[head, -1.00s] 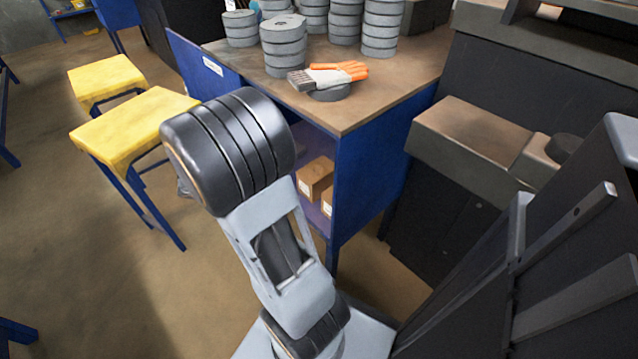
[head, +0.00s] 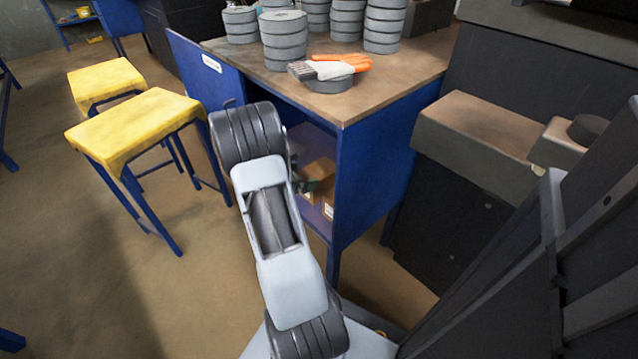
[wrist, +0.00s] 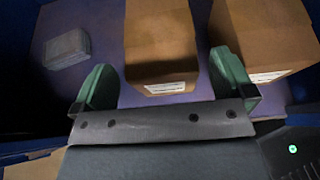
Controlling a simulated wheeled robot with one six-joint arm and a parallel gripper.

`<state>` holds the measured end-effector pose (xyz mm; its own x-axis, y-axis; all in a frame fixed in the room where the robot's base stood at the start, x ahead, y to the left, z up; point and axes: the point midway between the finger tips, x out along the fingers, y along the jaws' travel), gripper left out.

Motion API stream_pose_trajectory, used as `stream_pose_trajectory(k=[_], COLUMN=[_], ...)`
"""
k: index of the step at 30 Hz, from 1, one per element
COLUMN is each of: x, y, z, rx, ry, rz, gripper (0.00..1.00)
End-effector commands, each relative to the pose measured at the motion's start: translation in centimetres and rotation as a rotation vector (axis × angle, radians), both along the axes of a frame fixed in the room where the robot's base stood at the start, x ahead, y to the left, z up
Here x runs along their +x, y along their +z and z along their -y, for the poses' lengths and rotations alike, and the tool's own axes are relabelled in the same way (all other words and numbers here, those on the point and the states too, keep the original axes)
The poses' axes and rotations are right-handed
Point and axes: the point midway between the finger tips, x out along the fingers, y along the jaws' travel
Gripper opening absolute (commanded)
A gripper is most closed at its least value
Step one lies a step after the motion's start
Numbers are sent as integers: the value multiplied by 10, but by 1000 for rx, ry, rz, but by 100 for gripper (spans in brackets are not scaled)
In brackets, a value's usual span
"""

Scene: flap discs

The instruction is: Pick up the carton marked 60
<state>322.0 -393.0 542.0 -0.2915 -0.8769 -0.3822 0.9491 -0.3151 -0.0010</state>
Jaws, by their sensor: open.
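In the wrist view a brown carton (wrist: 160,45) with a white label stands on the shelf, between and just beyond the fingertips of my gripper (wrist: 165,80). A second brown carton (wrist: 262,35) with a white label stands to its right, close to the right finger. The print on both labels is too small to read, so I cannot tell which is marked 60. In the head view a carton (head: 318,182) shows inside the blue cabinet, partly hidden by my gripper and arm.
A grey box (wrist: 68,48) lies on the shelf at left. The blue cabinet (head: 365,190) has an open door (head: 205,80) at left; stacked grey discs (head: 284,38) and gloves (head: 340,68) sit on top. Yellow stools (head: 135,125) stand left, a dark machine (head: 470,150) right.

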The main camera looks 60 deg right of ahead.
Motion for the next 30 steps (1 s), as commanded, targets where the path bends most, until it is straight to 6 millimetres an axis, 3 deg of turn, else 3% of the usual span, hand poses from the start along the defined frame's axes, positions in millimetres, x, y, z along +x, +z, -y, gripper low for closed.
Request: stream_pose_trajectory(k=[5, 15, 25, 30], x=[-3, -13, -14, -14], y=[-6, -21, -21, -21], z=[9, 45, 49, 49], rx=[1, 0, 1, 1], ry=[-3, -2, 0, 0], rz=[1, 1, 1, 1], gripper=[100, 100, 100, 84])
